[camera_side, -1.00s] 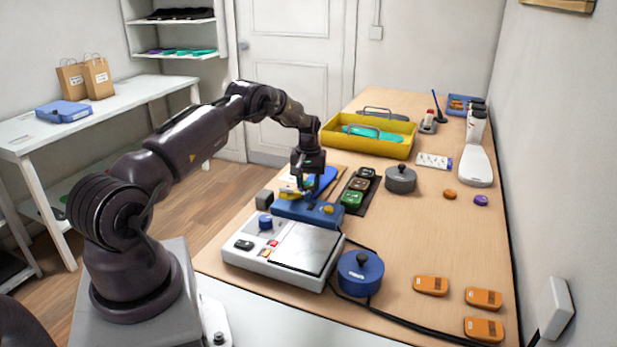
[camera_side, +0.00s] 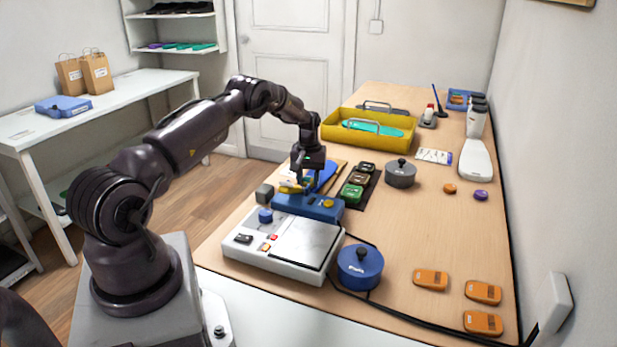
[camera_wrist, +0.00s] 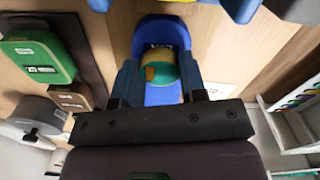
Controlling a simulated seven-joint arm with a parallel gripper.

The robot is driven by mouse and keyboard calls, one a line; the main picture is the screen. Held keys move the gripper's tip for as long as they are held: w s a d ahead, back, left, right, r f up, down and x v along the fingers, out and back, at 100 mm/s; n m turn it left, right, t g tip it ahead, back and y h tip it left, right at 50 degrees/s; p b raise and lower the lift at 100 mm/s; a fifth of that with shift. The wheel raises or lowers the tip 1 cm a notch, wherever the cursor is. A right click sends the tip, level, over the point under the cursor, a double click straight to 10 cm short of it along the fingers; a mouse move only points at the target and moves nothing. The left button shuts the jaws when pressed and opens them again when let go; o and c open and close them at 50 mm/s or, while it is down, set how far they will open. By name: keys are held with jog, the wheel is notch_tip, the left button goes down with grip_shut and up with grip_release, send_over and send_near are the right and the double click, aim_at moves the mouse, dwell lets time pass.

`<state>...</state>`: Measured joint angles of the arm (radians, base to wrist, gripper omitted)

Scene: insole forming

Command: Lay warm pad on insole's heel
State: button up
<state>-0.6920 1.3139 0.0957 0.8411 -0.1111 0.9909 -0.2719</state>
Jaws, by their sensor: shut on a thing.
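My gripper (camera_side: 302,186) points down over the blue insole (camera_side: 324,177), behind the blue fixture (camera_side: 308,206). In the wrist view its two fingers (camera_wrist: 160,76) are shut on a small rounded pad, teal with a yellow-orange part (camera_wrist: 159,73). The pad is over the blue insole (camera_wrist: 160,32), whose rounded end with a white mark shows past it. I cannot tell whether the pad touches the insole. In the side view the pad is too small and covered to make out.
A white heater-like unit with a metal plate (camera_side: 305,243) stands in front. A blue lidded pot (camera_side: 360,268), dark mat with several coloured cases (camera_side: 353,194) and grey pot (camera_side: 400,173) are close by. A yellow tray (camera_side: 345,139) is behind.

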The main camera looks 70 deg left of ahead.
aim_at(308, 179)
dwell(0.3)
jog(key=o, duration=1.4)
jog(key=shift+r, duration=4)
